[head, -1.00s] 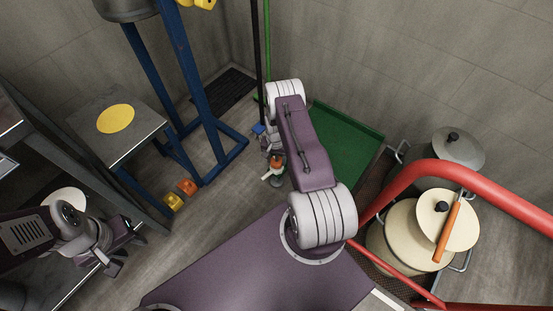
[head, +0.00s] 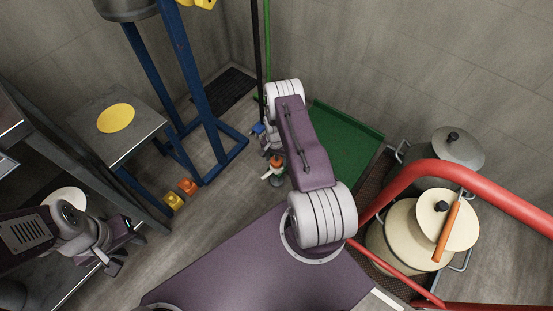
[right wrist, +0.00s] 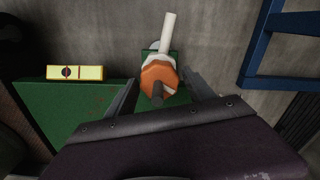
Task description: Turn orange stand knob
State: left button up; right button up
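The orange knob (right wrist: 158,79) sits on a white fitting with a white pipe (right wrist: 168,35) rising behind it in the right wrist view. A dark stem sticks out from the knob's middle. My right gripper (right wrist: 158,92) is open, with one finger on each side of the knob and visible gaps between. In the head view the orange knob (head: 277,160) shows small on its stand beside the end of my right arm, which partly hides it. My left gripper (head: 120,252) is at the lower left, away from the knob; its finger opening is unclear.
A blue frame (head: 205,100) and a steel table with a yellow disc (head: 116,118) stand to the left. A green panel (head: 345,140) lies behind my right arm. A red rail (head: 470,175) and lidded pots (head: 405,230) are at the right. Small yellow and orange blocks (head: 187,186) lie on the floor.

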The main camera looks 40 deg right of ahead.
aim_at(276, 160)
notch_tip(276, 160, up, 9)
jog(key=p, duration=0.5)
jog(key=shift+a, duration=0.1)
dwell(0.7)
